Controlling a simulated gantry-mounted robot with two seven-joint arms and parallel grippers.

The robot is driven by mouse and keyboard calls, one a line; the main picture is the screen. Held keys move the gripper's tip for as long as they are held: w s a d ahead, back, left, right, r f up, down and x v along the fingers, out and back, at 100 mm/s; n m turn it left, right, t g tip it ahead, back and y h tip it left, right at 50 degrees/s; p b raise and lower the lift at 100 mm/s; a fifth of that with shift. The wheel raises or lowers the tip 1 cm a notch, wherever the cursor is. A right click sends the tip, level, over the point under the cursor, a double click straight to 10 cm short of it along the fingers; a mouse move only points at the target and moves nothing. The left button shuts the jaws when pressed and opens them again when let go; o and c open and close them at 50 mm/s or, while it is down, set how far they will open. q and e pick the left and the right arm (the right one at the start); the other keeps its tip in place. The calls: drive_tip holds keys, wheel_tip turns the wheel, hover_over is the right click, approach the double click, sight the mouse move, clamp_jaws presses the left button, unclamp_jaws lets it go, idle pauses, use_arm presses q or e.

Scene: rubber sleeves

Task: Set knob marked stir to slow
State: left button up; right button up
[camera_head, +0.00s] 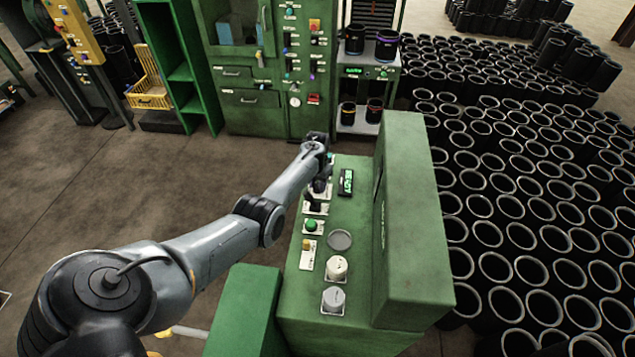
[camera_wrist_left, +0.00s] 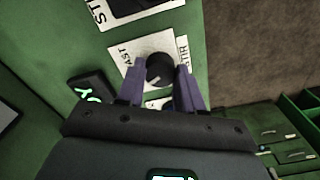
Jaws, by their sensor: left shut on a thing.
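A black round knob (camera_wrist_left: 160,70) with a pale pointer mark sits on a white label plate (camera_wrist_left: 123,50) in the left wrist view. In the head view, my left gripper (camera_head: 319,183) is over the far end of the green console (camera_head: 355,215), and the knob is mostly hidden there. I cannot read the pointer's setting for certain. My right gripper is not in view.
A small display (camera_head: 346,183) with green characters is close beside the gripper. Nearer on the console are a black switch (camera_head: 314,205), a green button (camera_head: 311,226) and two pale knobs (camera_head: 336,268). A tall green housing (camera_head: 412,220) rises at the right.

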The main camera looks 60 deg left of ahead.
sight(317, 186)
use_arm(q)
drive_tip(key=shift+n, duration=0.6)
drive_tip(key=o, duration=1)
drive_tip(key=shift+o, duration=0.2)
drive_tip(key=shift+r, duration=0.1)
drive_tip(key=shift+r+p, duration=0.35)
drive_tip(key=shift+r, duration=0.25)
wheel_tip(317, 186, up, 10)
drive_tip(key=p, duration=0.1)
drive_tip(key=shift+f, duration=0.25)
